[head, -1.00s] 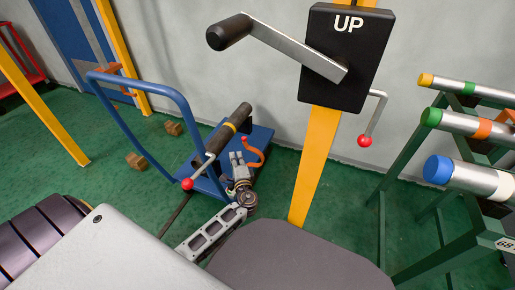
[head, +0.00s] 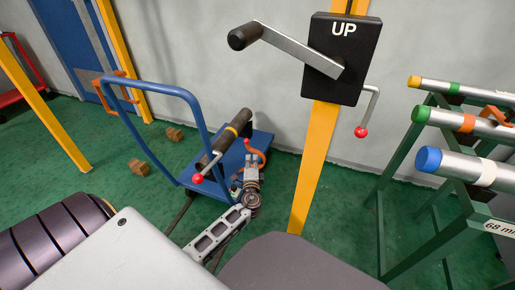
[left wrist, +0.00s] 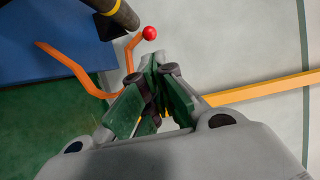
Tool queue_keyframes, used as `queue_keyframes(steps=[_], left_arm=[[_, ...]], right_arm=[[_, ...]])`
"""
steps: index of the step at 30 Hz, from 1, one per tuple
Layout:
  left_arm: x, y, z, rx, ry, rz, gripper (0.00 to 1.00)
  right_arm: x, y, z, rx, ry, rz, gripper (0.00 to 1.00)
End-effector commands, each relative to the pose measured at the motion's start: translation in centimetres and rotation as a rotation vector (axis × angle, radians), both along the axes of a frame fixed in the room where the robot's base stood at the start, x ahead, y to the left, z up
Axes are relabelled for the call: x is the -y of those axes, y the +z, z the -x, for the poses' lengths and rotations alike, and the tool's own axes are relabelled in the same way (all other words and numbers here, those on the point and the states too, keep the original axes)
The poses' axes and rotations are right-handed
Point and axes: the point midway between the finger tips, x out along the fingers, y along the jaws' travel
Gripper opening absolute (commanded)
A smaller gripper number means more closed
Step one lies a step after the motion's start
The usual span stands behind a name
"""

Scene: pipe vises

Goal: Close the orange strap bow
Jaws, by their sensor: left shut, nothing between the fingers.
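The orange strap bow (head: 256,152) is a bent orange bar at the right side of the blue cart (head: 262,138). It curves out beside the dark pipe (head: 230,138). In the left wrist view the bow (left wrist: 72,72) stands out over the blue deck and green floor. My left gripper (head: 251,172) is just in front of the bow in the head view. In the left wrist view its fingers (left wrist: 160,68) are together and empty, to the right of the bow. I cannot tell whether they touch it. My right gripper is not in view.
A lever with a red ball (head: 198,178) is left of the gripper; a red ball also shows in the left wrist view (left wrist: 149,33). A yellow post (head: 312,160) with a black crank box (head: 335,60) stands to the right. A green pipe rack (head: 400,165) is further right.

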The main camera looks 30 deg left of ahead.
Motion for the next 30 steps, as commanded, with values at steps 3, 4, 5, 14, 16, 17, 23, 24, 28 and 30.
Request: queue_keyframes(steps=[3,4,5,14,16,17,23,24,28,30], left_arm=[[0.7,-0.1,-0.4,0.007,-0.035,0.017,0.00],[0.8,-0.1,-0.5,0.009,-0.045,0.022,0.00],[1.0,-0.1,-0.6,0.011,-0.054,0.027,0.00],[2.5,-0.3,-1.4,0.029,-0.129,0.076,0.00],[2.6,-0.3,-1.5,0.035,-0.133,0.086,0.00],[2.6,-0.3,-1.5,0.036,-0.132,0.088,0.00],[2.6,-0.3,-1.5,0.038,-0.131,0.090,0.00],[2.6,-0.3,-1.5,0.038,-0.131,0.090,0.00],[2.6,-0.3,-1.4,0.038,-0.131,0.090,0.00],[2.6,-0.3,-1.4,0.038,-0.131,0.090,0.00]], right_arm=[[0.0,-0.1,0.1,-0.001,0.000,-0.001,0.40],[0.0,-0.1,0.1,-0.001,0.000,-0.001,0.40],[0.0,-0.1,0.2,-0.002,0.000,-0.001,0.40],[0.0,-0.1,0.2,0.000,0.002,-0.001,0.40],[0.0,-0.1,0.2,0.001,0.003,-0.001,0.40],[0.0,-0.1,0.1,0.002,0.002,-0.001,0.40],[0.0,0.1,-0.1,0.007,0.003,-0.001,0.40],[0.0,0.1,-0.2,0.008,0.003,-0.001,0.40],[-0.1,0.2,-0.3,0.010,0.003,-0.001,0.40],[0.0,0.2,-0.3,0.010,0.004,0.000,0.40]])
